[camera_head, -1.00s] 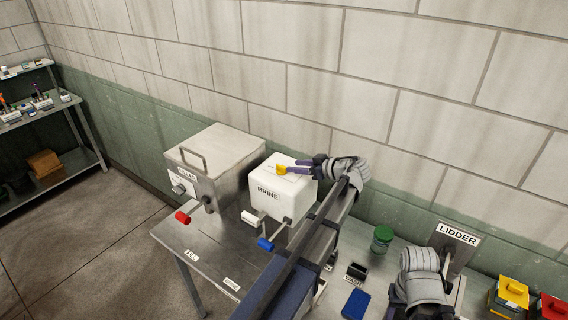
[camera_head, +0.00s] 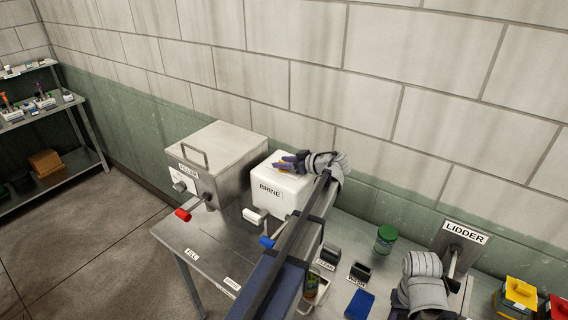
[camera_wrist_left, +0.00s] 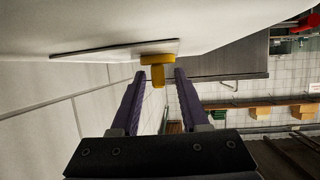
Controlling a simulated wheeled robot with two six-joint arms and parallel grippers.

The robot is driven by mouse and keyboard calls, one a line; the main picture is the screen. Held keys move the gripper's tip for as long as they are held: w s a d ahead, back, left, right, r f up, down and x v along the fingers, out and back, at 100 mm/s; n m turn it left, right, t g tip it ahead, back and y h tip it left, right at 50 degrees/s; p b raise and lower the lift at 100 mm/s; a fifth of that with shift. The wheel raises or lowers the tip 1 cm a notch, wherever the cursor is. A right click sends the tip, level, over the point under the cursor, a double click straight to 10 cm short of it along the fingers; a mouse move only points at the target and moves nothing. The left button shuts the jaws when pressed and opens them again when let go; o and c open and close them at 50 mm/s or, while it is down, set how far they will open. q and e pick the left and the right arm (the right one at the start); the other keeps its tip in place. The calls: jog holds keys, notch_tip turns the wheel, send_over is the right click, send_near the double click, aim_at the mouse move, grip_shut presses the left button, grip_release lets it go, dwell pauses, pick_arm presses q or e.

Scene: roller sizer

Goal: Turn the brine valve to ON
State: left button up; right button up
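The white brine box (camera_head: 270,188) stands on the steel bench, with a BRINE label on its front. A yellow valve handle sits on a plate on top; in the head view my gripper mostly covers it. In the left wrist view the yellow handle (camera_wrist_left: 157,60) shows between the fingertips, with gaps on both sides. My left gripper (camera_head: 286,163) is open at the box top, its purple fingers apart in the left wrist view (camera_wrist_left: 160,76). Which setting the handle points to cannot be read. My right arm shows at lower right; its fingers are not visible.
The steel filler (camera_head: 235,160) with a red-handled lever (camera_head: 183,215) stands left of the brine box. A blue-handled lever (camera_head: 267,242) is in front of the box. A green jar (camera_head: 386,239), a blue block (camera_head: 359,305) and the lidder (camera_head: 462,245) are to the right.

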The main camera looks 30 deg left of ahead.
pick_arm(q)
grip_shut()
jog(key=shift+s+m+t, duration=0.1)
jog(key=shift+m+t, duration=0.2)
jog(key=shift+t, duration=0.1)
jog(key=m+t, duration=0.1)
jog(key=m+t+h, duration=0.1)
jog(key=shift+s+m+t, duration=0.2)
jog(key=shift+m+t, duration=0.1)
jog(key=shift+t, duration=0.1)
jog(key=m+t+h, duration=0.1)
jog(key=m+t, duration=0.1)
jog(key=m+t+h, duration=0.1)
jog(key=m+h, duration=0.1)
jog(key=m+t+h, duration=0.1)
jog(key=m+t, duration=0.1)
jog(key=shift+w+t+h, duration=0.25)
jog(key=shift+t+h, duration=0.05)
jog(key=shift+a+m+t+h, duration=0.1)
jog(key=shift+m+t+h, duration=0.4)
jog(key=shift+m+h, duration=0.9)
jog(key=shift+m+t+h, duration=0.5)
jog(key=shift+m+h, duration=0.8)
jog(key=shift+h, duration=0.2)
jog(key=shift+m+h, duration=1.5)
jog(key=shift+h, duration=0.2)
jog(key=shift+m+h, duration=0.4)
jog(key=shift+h, duration=0.1)
